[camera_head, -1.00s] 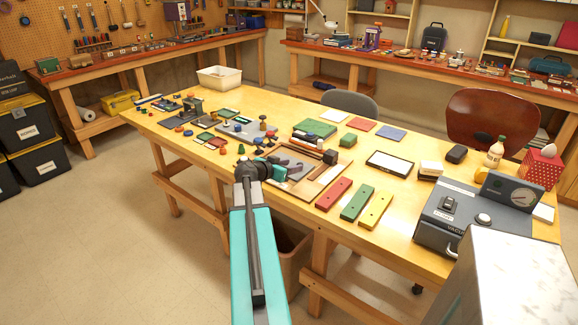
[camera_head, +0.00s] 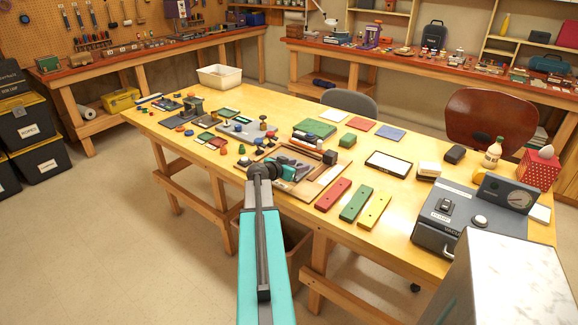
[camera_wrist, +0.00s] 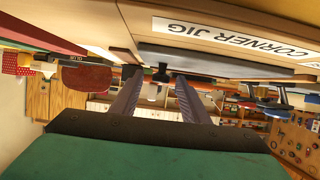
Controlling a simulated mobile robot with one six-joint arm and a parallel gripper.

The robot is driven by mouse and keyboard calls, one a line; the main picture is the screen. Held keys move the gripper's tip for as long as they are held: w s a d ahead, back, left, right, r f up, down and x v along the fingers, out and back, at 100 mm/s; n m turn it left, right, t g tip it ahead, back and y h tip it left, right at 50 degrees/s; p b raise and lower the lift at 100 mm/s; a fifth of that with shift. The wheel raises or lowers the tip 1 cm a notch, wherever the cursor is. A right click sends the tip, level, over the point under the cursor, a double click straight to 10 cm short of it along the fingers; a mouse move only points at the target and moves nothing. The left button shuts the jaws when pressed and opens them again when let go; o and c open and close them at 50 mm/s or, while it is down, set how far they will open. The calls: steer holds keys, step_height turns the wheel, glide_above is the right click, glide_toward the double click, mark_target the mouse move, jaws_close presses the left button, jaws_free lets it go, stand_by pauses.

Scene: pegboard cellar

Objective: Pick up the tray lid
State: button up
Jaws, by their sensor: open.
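I cannot tell for sure which thing is the tray lid. A flat grey piece (camera_head: 292,153) lies inside a wooden corner jig (camera_head: 322,188) near the table's front edge and may be it. In the wrist view a grey slab (camera_wrist: 225,62) shows beside the jig's label (camera_wrist: 235,35), which reads "CORNER JIG" upside down. My gripper (camera_head: 297,167) is low over the jig and hides part of the grey piece. In the wrist view my gripper (camera_wrist: 158,77) has its two fingers apart. Nothing is clearly held between them; contact with the slab cannot be told.
A dark block (camera_head: 330,157) stands at the jig's right corner. Red (camera_head: 333,195), green (camera_head: 356,204) and yellow (camera_head: 375,211) bars lie to the right. Several small parts crowd the left. A grey vacuum machine (camera_head: 470,225) stands at the right.

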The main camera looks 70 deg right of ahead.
stand_by(0.4)
jaws_close()
steer(key=shift+r, duration=0.15)
steer(key=shift+r+b, duration=0.7)
steer(key=shift+r, duration=0.65)
steer(key=shift+a+r, duration=0.15)
steer(key=shift+r, duration=0.15)
steer(key=s+a+b, duration=0.1)
steer(key=a, duration=0.2)
steer(key=a+b, duration=0.1)
steer(key=a, duration=0.3)
steer(key=s+a+b, duration=0.1)
steer(key=a, duration=0.2)
steer(key=shift+s+a+r, duration=0.2)
steer(key=shift+s+r, duration=0.1)
steer(key=shift+r, duration=0.1)
steer(key=shift+a+f+b, duration=0.15)
steer(key=shift+a+b, duration=0.05)
steer(key=shift+b, duration=0.55)
steer(key=a+b, duration=0.1)
steer(key=b, duration=0.2)
steer(key=shift+s+a, duration=0.25)
steer(key=shift+a, duration=0.15)
steer(key=shift+w+b, duration=0.1)
steer(key=shift+b, duration=0.95)
